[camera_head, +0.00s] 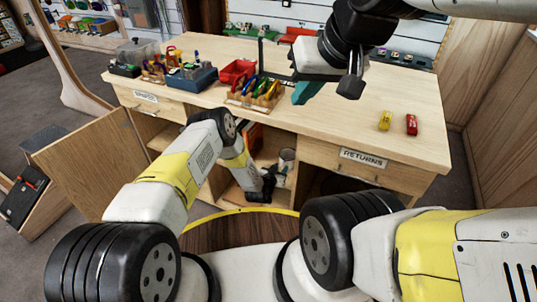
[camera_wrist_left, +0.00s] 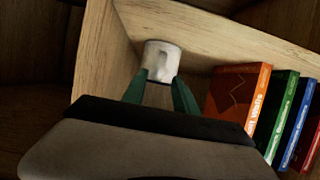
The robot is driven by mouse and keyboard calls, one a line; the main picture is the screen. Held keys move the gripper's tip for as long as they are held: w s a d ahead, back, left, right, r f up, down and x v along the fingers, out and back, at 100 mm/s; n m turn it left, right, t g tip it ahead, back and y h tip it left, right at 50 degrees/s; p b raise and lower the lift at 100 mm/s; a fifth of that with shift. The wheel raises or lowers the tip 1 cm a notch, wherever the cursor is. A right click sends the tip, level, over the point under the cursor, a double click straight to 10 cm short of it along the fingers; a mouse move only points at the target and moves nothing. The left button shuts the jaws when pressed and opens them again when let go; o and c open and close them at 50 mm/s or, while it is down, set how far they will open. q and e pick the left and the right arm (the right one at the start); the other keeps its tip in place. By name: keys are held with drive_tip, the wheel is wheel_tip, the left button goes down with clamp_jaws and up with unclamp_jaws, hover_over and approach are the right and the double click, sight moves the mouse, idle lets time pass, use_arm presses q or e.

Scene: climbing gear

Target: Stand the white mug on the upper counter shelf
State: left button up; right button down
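The white mug (camera_head: 287,158) stands inside the open bay of the wooden counter (camera_head: 345,110), under its top. My left gripper (camera_head: 281,177) reaches into the bay beside the mug. In the left wrist view its green fingers (camera_wrist_left: 160,80) are apart, with their tips at the mug's two near edges; firm contact cannot be made out.
Several books (camera_wrist_left: 238,95) stand beside the mug in the bay. An open wooden door (camera_head: 95,160) is on the left. The counter top carries a blue toolbox (camera_head: 192,78), a carabiner rack (camera_head: 255,98), and yellow (camera_head: 385,120) and red (camera_head: 411,125) items. Its middle front is clear.

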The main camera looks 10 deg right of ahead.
use_arm(q)
drive_tip(key=v, duration=0.9)
